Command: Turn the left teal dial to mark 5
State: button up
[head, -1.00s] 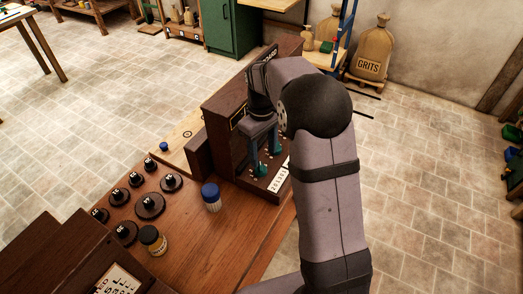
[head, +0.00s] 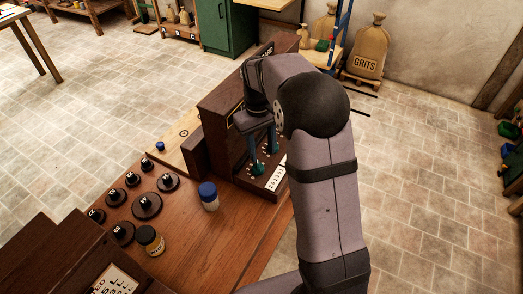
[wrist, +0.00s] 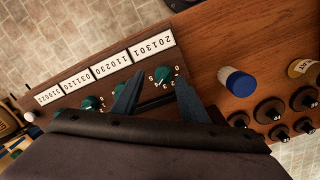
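The teal dial (wrist: 164,75) beside the label 201301 shows between my fingertips in the wrist view. White marks ring it, with a 5 readable on its left side; I cannot make out where its pointer stands. Other teal dials, one (wrist: 92,103) among them, sit in a row to the left, partly hidden by my gripper. My gripper (wrist: 159,75) is open, with a finger on each side of the dial and visible gaps. In the head view my gripper (head: 263,158) reaches down at the dark wooden cabinet's (head: 225,105) panel, mostly covering the dials.
A blue-capped jar (head: 208,196) stands close to the cabinet on the wooden bench (head: 215,245). Several dark weights (head: 147,205) and a yellow-labelled jar (head: 150,240) stand left of it. A pale board (head: 175,150) with a blue knob lies behind.

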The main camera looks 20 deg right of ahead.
aim_at(258, 164)
jog(key=shift+w+n+y+p, duration=0.45)
jog(key=shift+n+p, duration=0.15)
jog(key=shift+p, duration=0.2)
jog(key=shift+w+a+f+n+y+p, duration=0.15)
jog(key=shift+w+f+n+y+p, duration=0.25)
jog(key=shift+n, duration=0.2)
jog(key=shift+s+a+f+p, duration=0.15)
jog(key=shift+f+p, duration=0.55)
jog(key=shift+f, duration=1.15)
jog(key=shift+w+a+f+p, duration=0.15)
jog(key=shift+f+p, duration=0.5)
jog(key=shift+f, duration=1.15)
jog(key=shift+s, duration=0.1)
jog(key=shift+c, duration=0.6)
jog(key=c, duration=0.7)
